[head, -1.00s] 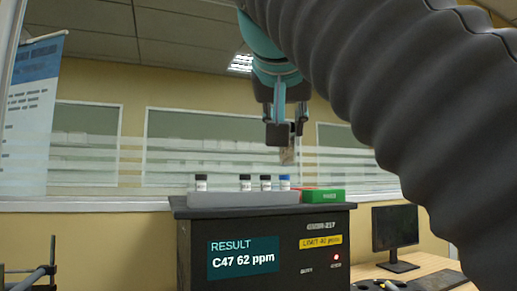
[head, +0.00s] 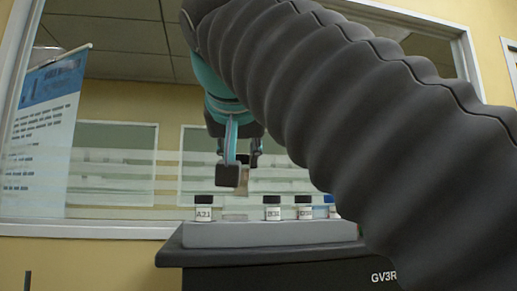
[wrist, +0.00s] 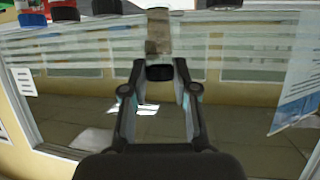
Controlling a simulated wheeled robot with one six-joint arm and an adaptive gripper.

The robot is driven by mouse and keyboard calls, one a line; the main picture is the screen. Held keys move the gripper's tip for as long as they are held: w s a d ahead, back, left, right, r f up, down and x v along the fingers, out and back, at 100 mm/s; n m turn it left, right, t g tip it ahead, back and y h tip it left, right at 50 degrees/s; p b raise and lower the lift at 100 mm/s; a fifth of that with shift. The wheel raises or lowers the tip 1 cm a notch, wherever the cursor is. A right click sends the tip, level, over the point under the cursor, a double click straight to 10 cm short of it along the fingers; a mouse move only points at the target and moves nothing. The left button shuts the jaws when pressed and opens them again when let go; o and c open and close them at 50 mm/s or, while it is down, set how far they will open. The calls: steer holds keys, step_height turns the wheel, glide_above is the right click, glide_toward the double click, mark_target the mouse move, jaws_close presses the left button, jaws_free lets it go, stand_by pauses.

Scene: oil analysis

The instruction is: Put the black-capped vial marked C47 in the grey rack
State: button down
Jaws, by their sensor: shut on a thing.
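My gripper (head: 240,172) is above the grey rack (head: 255,236), over the gap between the vial marked A21 (head: 203,208) and the black-capped vial (head: 271,208) to its right. It is shut on a black-capped vial (wrist: 159,73), whose cap sits between the fingertips in the wrist view. Its brownish see-through body extends up the picture there. In the head view the held vial (head: 236,206) shows only faintly below the fingers. Its marking cannot be read. I cannot tell whether its base touches the rack.
Another black-capped vial (head: 303,207) and a partly hidden blue-capped vial (head: 331,206) stand at the rack's right. The rack lies on a black machine (head: 300,272). My arm covers the right side. A window and a hanging banner (head: 45,130) are behind.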

step_height(320, 180, down, 4)
steer(key=shift+s+a+b, duration=0.15)
steer(key=shift+b, duration=0.85)
steer(key=shift+f+b, duration=0.65)
steer(key=shift+f+b, duration=0.55)
steer(key=shift+f, duration=0.05)
steer(key=c, duration=0.8)
jaws_free()
steer(key=shift+v, duration=3.75)
